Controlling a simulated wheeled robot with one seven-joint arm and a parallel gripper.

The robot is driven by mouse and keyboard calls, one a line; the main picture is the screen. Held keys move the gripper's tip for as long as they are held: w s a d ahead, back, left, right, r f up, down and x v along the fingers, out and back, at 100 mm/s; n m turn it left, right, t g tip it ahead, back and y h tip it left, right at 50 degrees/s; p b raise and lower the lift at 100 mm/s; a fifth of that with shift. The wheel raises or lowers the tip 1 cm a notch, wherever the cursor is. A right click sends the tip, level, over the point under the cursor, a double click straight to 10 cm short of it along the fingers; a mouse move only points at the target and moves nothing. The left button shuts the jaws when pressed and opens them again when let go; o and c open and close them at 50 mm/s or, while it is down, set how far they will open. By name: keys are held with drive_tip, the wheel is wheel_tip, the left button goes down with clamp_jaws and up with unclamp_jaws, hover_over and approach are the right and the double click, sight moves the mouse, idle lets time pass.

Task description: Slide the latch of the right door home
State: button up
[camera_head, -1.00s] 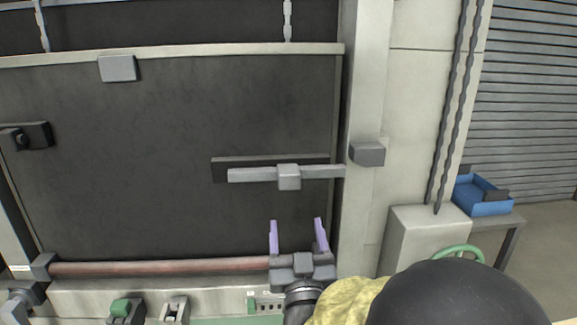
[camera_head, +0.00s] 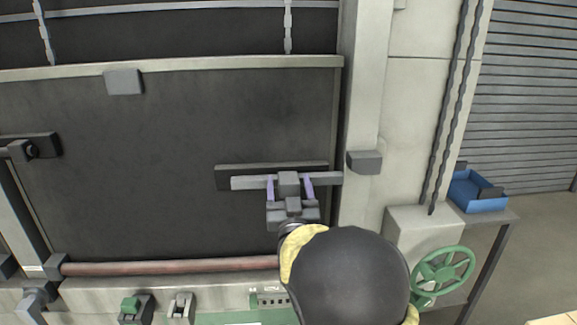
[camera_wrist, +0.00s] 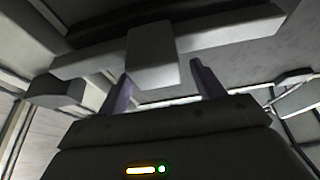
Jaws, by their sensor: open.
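The right door (camera_head: 180,120) is a large dark panel with a pale frame. Its latch is a light grey horizontal bar (camera_head: 247,183) with a block-shaped knob (camera_head: 289,183) in its middle, lying along a dark backing plate (camera_head: 235,170). The bar's right end reaches the pale door post, below and left of a grey keeper block (camera_head: 364,161). My gripper (camera_head: 290,189) is open, with one purple finger on each side of the knob. In the wrist view the knob (camera_wrist: 153,55) stands between the fingertips (camera_wrist: 160,82); I cannot tell whether they touch it.
A reddish horizontal bar (camera_head: 170,267) crosses below the door. A green handwheel (camera_head: 443,271) stands at the lower right, and a blue bin (camera_head: 477,192) rests on a side table. Chains hang beside the post.

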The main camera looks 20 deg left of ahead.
sight(289, 180)
drive_tip(key=p+x, duration=0.1)
drive_tip(key=x, duration=0.2)
drive_tip(key=shift+w, duration=0.2)
drive_tip(key=shift+c, duration=0.5)
